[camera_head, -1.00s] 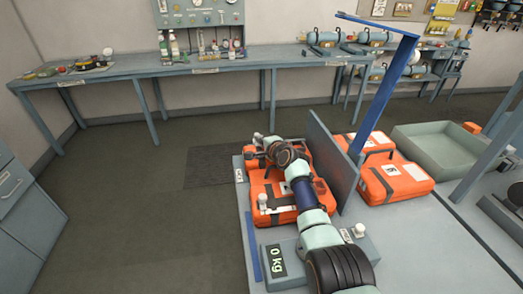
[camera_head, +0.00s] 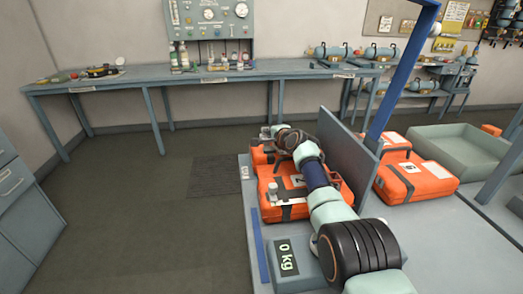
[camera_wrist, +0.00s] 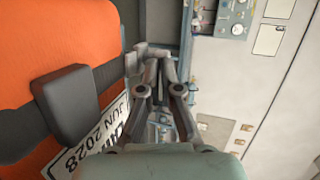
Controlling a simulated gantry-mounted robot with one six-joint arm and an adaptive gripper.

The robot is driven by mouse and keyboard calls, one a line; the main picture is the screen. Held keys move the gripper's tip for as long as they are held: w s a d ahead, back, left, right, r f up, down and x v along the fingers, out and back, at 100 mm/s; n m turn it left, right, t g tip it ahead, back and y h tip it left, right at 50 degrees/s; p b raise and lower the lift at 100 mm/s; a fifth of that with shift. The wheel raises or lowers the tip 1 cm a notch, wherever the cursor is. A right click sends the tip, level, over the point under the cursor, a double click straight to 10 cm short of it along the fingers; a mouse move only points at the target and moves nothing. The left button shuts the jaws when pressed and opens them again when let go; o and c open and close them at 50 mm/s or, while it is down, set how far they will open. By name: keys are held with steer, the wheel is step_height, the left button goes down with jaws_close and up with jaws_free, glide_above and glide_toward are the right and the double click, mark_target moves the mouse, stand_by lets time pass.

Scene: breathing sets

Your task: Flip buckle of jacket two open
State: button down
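Orange packed jackets with dark straps lie on the bench in the head view. A front one (camera_head: 272,212) and a back one (camera_head: 258,157) are left of the upright divider. My arm partly covers both, and I cannot read for sure which is jacket two. In the wrist view an orange jacket (camera_wrist: 60,40) fills the left side, with a dark strap, a dark grey block-like buckle (camera_wrist: 78,105) lying flat on it, and a label (camera_wrist: 100,135) reading "JUN 2028". My gripper (camera_wrist: 152,55) is right of the buckle, apart from it, its fingers converged and empty. Its fingertips are hard to make out in the head view.
A grey divider (camera_head: 347,155) and a blue post (camera_head: 405,70) stand right of my arm. Beyond them lie more orange jackets (camera_head: 415,180) and a green-grey tray (camera_head: 455,147). The floor left of the bench is clear.

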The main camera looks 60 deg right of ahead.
steer(key=shift+w+f, duration=0.1)
steer(key=shift+f, duration=0.35)
